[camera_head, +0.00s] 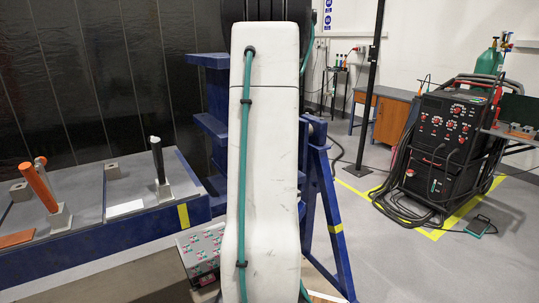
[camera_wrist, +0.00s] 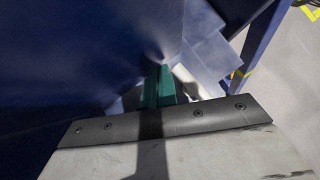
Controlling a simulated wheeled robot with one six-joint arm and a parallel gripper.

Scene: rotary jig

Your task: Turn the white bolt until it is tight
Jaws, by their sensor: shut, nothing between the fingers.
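My gripper (camera_wrist: 159,86) shows in the wrist view as two green fingers, shut together with nothing between them. It points toward large dark blue surfaces. The large white arm in the middle of the head view is mine, and my gripper cannot be seen there. No white bolt can be made out for certain in either view. My gripper touches no bolt that I can see.
A blue bench (camera_head: 150,227) with a grey top fills the left. A black upright bar (camera_head: 158,158) in a grey block stands on it. A blue frame (camera_head: 320,180) stands behind my arm. A welding cart (camera_head: 445,140) stands at the right; grey floor lies between.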

